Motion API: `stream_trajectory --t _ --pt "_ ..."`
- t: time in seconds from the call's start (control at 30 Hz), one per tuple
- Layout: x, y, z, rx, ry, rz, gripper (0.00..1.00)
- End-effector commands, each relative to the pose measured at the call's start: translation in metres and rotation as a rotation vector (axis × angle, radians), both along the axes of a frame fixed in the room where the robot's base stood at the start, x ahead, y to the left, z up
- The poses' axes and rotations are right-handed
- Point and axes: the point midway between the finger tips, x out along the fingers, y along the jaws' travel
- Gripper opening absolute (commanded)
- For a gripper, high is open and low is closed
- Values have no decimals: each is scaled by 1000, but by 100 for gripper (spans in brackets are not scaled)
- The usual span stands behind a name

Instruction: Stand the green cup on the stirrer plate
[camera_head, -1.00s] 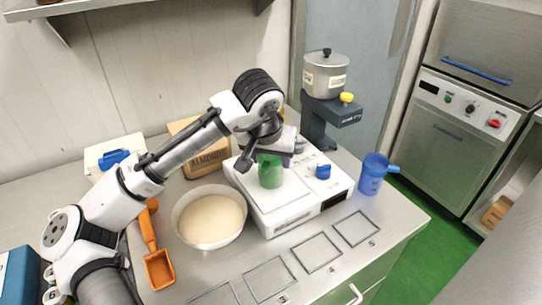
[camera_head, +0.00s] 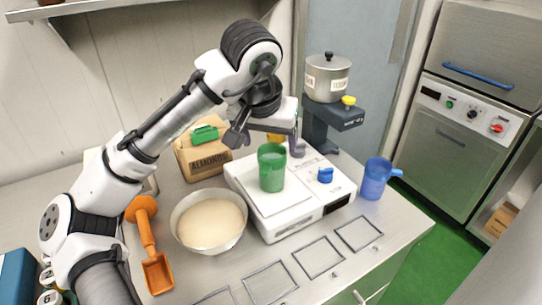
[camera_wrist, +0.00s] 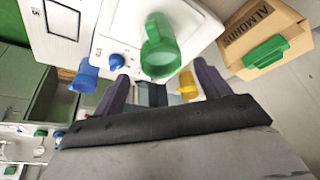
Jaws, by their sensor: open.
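The green cup (camera_head: 272,168) stands upright on the light top plate of the white stirrer (camera_head: 287,199) in the head view. The blue knob (camera_head: 325,175) is on the stirrer's top, right of the cup.
A bowl of pale dough (camera_head: 208,220) and an orange scoop (camera_head: 150,245) are left of the stirrer. An almond box (camera_head: 203,155) is behind, a blue jug (camera_head: 375,179) right. A pot (camera_head: 327,78) stands on a dark stand. Outlined squares mark the counter front.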

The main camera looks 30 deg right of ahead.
Motion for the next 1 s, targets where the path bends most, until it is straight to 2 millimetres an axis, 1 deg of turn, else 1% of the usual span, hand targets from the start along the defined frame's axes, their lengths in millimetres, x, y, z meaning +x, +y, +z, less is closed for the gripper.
stream_trajectory --t 0.03,0.1,0.2,0.3,1.0 --pt "-2 2 8 -1 -3 1 75" --pt "-5 5 18 -1 -2 -1 75" --pt "-8 9 29 0 -2 -1 75" --pt "-9 10 34 1 -1 0 75" --pt "-10 11 36 1 -1 0 75"
